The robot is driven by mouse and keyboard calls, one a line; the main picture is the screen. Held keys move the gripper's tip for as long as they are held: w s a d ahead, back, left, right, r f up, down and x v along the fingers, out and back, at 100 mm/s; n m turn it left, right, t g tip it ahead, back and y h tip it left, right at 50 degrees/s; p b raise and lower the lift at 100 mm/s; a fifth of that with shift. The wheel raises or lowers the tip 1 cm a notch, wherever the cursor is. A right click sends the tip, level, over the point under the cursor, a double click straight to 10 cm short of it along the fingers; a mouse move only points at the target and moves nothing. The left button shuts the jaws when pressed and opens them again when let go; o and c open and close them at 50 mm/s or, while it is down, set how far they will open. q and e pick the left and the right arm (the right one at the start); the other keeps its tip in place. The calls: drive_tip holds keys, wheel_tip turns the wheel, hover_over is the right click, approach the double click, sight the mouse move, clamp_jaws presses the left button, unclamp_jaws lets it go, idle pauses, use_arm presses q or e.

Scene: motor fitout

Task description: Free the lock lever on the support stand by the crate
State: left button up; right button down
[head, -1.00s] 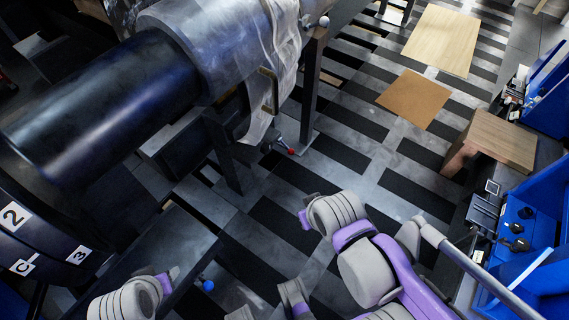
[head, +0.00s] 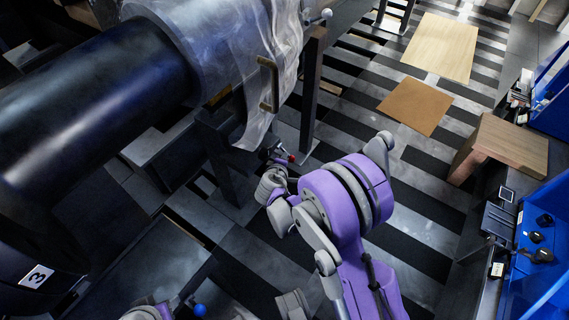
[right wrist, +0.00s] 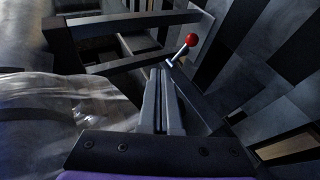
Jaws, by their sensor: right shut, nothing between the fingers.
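The lock lever (right wrist: 180,53), a short metal rod with a red ball knob (right wrist: 191,39), stands on the dark support stand (right wrist: 125,32). In the head view the red knob (head: 291,158) shows low by the stand's leg (head: 311,95). My right gripper (head: 275,158) is beside the lever; its fingers (right wrist: 163,76) are shut and empty. In the right wrist view the knob lies just beyond the fingertips, up and to the right; whether they touch the lever I cannot tell. Of my left arm only a part shows at the bottom edge; its jaws are unclear.
A large dark cylinder (head: 95,105) with clear plastic wrap (head: 235,55) lies above the stand. A blue ball knob (head: 200,310) shows at the bottom. A wooden table (head: 505,145) and blue bins (head: 540,235) stand at right. The striped floor between is mostly clear.

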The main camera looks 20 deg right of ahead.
drive_tip(key=w+a+f+n+t, duration=0.1)
drive_tip(key=f+n+t, duration=0.1)
drive_tip(key=f, duration=0.6)
drive_tip(key=w+a+f+n+t, duration=0.1)
drive_tip(key=w+f+n+t, duration=0.1)
drive_tip(key=f+n, duration=0.3)
wheel_tip(320, 180, down, 3)
drive_tip(key=shift+a+f, duration=0.15)
drive_tip(key=shift+a, duration=0.25)
drive_tip(key=shift+w, duration=0.1)
drive_tip(key=w+d+b, duration=0.1)
drive_tip(key=w+d, duration=0.5)
drive_tip(key=d, duration=0.1)
drive_tip(key=shift+d+f, duration=0.15)
drive_tip(key=shift+f, duration=0.15)
